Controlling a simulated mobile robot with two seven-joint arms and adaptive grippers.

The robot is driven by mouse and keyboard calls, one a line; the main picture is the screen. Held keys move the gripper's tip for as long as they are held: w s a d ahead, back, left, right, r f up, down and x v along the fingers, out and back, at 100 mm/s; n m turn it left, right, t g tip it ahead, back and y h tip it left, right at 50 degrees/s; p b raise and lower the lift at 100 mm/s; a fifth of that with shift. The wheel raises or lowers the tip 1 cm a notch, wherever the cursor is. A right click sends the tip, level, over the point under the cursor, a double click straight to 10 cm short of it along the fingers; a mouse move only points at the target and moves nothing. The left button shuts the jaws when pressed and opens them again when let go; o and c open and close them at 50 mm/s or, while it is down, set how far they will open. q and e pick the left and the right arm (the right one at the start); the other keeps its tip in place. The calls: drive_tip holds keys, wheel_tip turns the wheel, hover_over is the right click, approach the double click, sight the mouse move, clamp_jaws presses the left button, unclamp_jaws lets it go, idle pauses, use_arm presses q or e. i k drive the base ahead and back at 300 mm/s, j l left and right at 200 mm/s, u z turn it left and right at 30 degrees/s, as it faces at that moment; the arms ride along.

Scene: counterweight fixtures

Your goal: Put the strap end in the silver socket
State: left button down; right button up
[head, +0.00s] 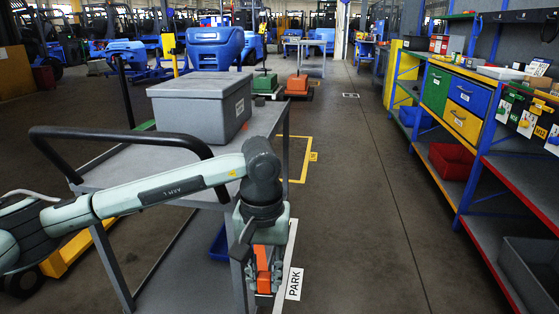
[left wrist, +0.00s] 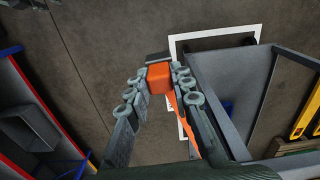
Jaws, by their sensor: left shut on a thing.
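My left gripper (head: 264,281) points down beside the near right edge of the grey cart (head: 112,172). It is shut on an orange piece (head: 262,262), which looks like the strap end. In the left wrist view, the strap end (left wrist: 160,77) is an orange block between the fingertips, with a dark flat part at its far side. A narrow orange strip (left wrist: 186,126) runs from the block back along the right finger. I cannot make out the silver socket in either view. My right gripper is not in view.
A grey lidded box (head: 197,108) stands on the cart, behind the black handle (head: 125,136). A PARK sign (head: 294,284) lies on the floor. A blue-framed shelf rack (head: 470,190) lines the right side. The aisle between is clear.

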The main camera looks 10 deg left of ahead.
sight(260, 105)
drive_tip(key=i+l+z, duration=0.2)
drive_tip(key=l, duration=0.2)
drive_tip(key=i+l+z, duration=0.15)
drive_tip(key=l, duration=0.2)
drive_tip(key=i+l+z, duration=0.1)
drive_tip(key=i+l, duration=0.25)
drive_tip(key=i, duration=0.15)
drive_tip(key=i+l+z, duration=0.1)
drive_tip(key=i+l, duration=0.2)
drive_tip(key=i, duration=0.2)
drive_tip(key=i+u, duration=0.3)
drive_tip(key=i, duration=0.35)
drive_tip(key=i+l+u, duration=0.1)
drive_tip(key=i+u, duration=0.15)
drive_tip(key=i, duration=0.45)
drive_tip(key=i+l+u, duration=0.1)
drive_tip(key=i+u, duration=0.4)
drive_tip(key=i+l+u, duration=0.3)
drive_tip(key=u, duration=0.15)
drive_tip(key=i+l+u, duration=0.55)
drive_tip(key=l, duration=0.35)
drive_tip(key=i+l+u, duration=0.1)
drive_tip(key=l, duration=0.25)
drive_tip(key=i+l, duration=0.1)
drive_tip(key=l, duration=0.25)
drive_tip(key=i+l+u, duration=0.15)
drive_tip(key=l, duration=0.15)
drive_tip(key=j, duration=0.6)
